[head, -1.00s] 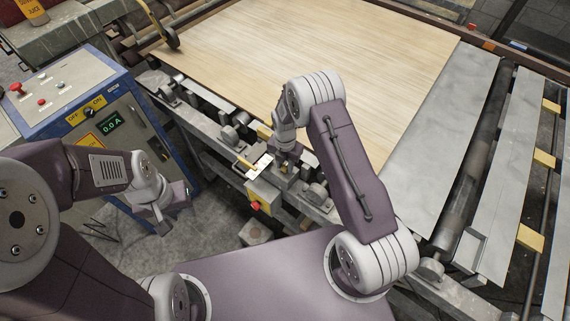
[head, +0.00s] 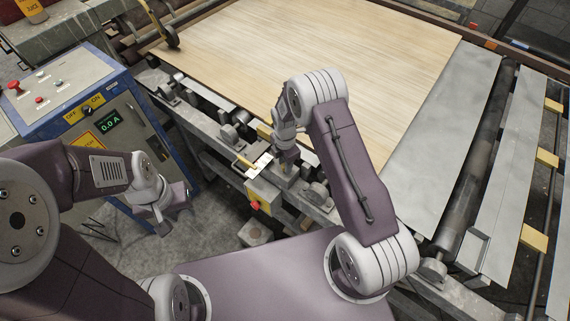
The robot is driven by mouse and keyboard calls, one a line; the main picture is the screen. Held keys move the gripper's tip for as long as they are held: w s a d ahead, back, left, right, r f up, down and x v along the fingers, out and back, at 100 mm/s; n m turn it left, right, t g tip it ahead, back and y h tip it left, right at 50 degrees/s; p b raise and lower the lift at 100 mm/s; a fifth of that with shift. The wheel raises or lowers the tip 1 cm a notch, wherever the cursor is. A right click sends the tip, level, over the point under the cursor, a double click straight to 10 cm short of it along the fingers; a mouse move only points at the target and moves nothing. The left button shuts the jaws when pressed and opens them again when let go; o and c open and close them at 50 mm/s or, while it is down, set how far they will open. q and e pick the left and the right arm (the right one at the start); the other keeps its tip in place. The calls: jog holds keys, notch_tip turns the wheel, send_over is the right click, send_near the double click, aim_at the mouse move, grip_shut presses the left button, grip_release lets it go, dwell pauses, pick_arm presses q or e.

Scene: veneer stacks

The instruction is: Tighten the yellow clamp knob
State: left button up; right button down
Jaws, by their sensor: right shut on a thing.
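My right gripper (head: 286,158) points down at the clamp on the front rail of the machine, beside the wood veneer sheet. It is shut on the yellow clamp knob, which is mostly hidden by the gripper and wrist. A small yellow part (head: 264,131) shows just left of the wrist. My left gripper (head: 174,210) hangs empty in front of the blue control cabinet, apart from everything; its finger gap is not clear.
The blue cabinet (head: 75,120) with red buttons and a 0.0 A display stands left. A yellow box with a red button (head: 257,201) hangs below the rail. The veneer sheet (head: 330,50) lies behind. Metal strips and rollers lie right.

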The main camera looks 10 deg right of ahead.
jog(key=m, duration=0.4)
jog(key=shift+w+m+b, duration=0.1)
jog(key=shift+m+b, duration=0.2)
jog(key=shift+b, duration=0.05)
jog(key=m, duration=0.3)
jog(key=shift+m, duration=0.4)
jog(key=m, duration=0.4)
jog(key=shift+b, duration=0.4)
jog(key=m, duration=0.4)
jog(key=shift+d, duration=0.1)
jog(key=m, duration=1.3)
jog(key=shift+b, duration=0.35)
